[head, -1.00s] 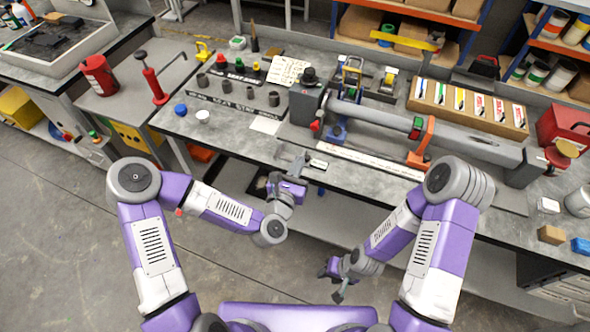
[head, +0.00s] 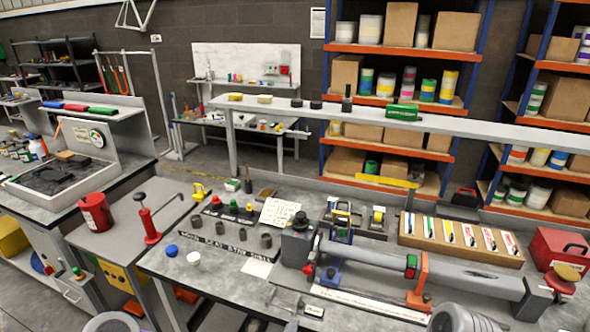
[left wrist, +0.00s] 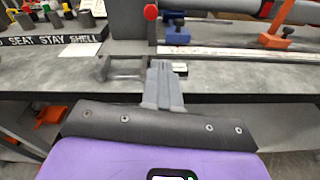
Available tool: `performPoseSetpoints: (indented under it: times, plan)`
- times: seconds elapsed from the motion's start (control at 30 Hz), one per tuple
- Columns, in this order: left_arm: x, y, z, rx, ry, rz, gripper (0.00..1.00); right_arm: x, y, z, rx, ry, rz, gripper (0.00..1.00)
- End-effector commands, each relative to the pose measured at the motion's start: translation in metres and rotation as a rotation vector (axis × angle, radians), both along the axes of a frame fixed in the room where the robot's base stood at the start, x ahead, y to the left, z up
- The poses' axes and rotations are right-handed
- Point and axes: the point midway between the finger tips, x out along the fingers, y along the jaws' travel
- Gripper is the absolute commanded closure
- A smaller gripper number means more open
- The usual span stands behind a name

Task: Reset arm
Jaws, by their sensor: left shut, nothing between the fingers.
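My left gripper (head: 294,312) is at the bottom edge of the head view, by the front edge of the workbench (head: 205,280). In the left wrist view its two fingers (left wrist: 164,86) are together, with nothing between them. They point at the bench edge, just right of a grey bracket (left wrist: 122,68) there; whether they touch it I cannot tell. Most of my left arm is out of the head view. My right gripper is out of view; only a rounded grey joint of my right arm shows at the bottom right.
A long grey tube (head: 430,272) lies in an orange clamp (head: 420,285) and a blue one. A pen box (head: 455,240), a red toolbox (head: 560,250) and a holder with dark sockets (head: 230,237) stand on the bench. Shelves rise behind.

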Motion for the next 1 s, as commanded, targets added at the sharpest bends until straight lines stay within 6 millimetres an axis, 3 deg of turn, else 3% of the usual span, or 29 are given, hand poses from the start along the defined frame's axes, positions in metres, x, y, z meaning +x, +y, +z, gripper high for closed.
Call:
performPoseSetpoints:
  times: [0.27, 0.53, 0.7, 0.8, 1.0]
  plan:
    - [-0.043, -0.007, -0.108, 0.736, 0.042, -0.408, 1.0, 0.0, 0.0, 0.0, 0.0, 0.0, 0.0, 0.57]
    - [-0.112, 0.026, -0.198, 1.307, -0.031, -0.991, 1.0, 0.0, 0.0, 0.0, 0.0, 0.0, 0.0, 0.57]
    - [-0.157, 0.057, -0.231, 1.502, -0.143, -1.376, 1.0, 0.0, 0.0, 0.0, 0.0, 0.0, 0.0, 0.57]
    - [-0.177, 0.071, -0.241, 1.549, -0.209, -1.546, 1.0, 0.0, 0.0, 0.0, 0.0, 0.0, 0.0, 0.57]
    - [-0.196, 0.085, -0.248, 1.572, -0.288, -1.707, 1.0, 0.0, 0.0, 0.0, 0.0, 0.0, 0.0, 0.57]
